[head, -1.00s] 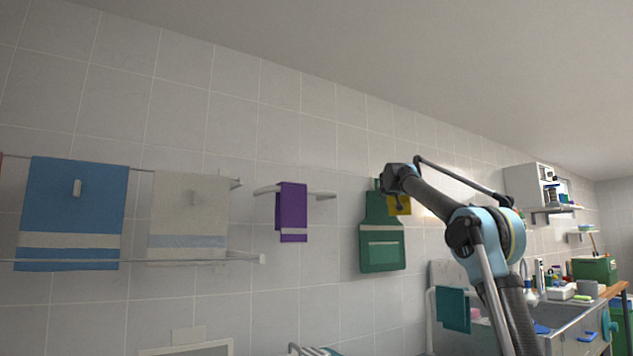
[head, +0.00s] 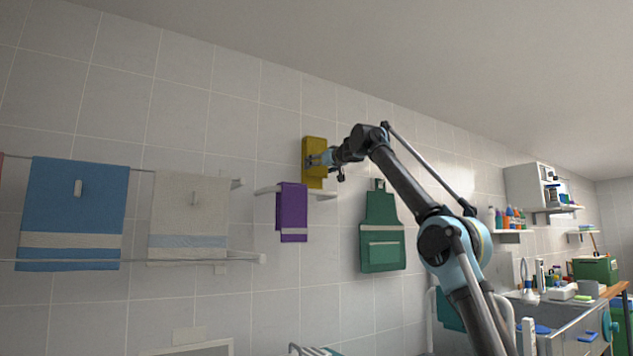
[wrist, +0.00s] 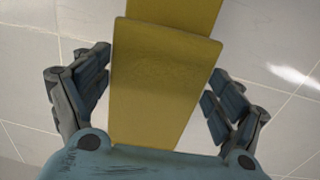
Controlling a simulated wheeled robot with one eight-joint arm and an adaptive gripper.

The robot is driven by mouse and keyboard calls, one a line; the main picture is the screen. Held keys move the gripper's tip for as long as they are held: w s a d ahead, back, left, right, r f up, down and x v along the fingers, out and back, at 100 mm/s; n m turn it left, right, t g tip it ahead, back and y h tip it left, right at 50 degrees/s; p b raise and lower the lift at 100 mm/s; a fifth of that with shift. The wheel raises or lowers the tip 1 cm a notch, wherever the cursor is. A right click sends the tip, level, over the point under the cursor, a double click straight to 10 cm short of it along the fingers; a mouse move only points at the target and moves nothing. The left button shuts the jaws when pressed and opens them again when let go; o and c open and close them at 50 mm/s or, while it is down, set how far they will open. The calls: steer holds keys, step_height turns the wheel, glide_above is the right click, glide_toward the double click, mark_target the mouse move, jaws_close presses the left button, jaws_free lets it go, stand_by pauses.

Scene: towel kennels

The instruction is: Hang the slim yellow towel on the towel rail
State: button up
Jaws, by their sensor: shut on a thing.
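The slim yellow towel (head: 314,178) hangs upright from my gripper (head: 318,160), in front of the tiled wall. My gripper is shut on it; in the wrist view the fingers flank the towel (wrist: 160,75), which shows a fold edge across it. A short white towel rail (head: 266,190) is on the wall, with a purple towel (head: 291,212) hanging on its left-middle part. In the head view the yellow towel's lower end overlaps the rail's right part, just right of the purple towel. I cannot tell whether it touches the rail.
A larger rack (head: 245,257) at left holds a blue towel (head: 72,210) and a beige towel (head: 188,215). A green apron (head: 381,235) hangs right of the short rail. A sink (head: 555,315) and shelves are at the far right.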

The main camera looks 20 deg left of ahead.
mark_target(315, 176)
steer(key=shift+n+g+y, duration=0.3)
steer(key=shift+n+g, duration=0.1)
steer(key=shift+s+a+f, duration=0.15)
steer(key=shift+s+f, duration=0.3)
steer(key=shift+f, duration=0.35)
steer(key=shift+s+a+f, duration=0.2)
steer(key=shift+s+f, duration=0.2)
steer(key=shift+f, duration=0.45)
steer(key=shift+s+a+f, duration=0.15)
steer(key=shift+s+f, duration=0.3)
steer(key=shift+f, duration=0.35)
steer(key=shift+v, duration=4.45)
step_height(315, 176, down, 18)
steer(key=o, duration=1)
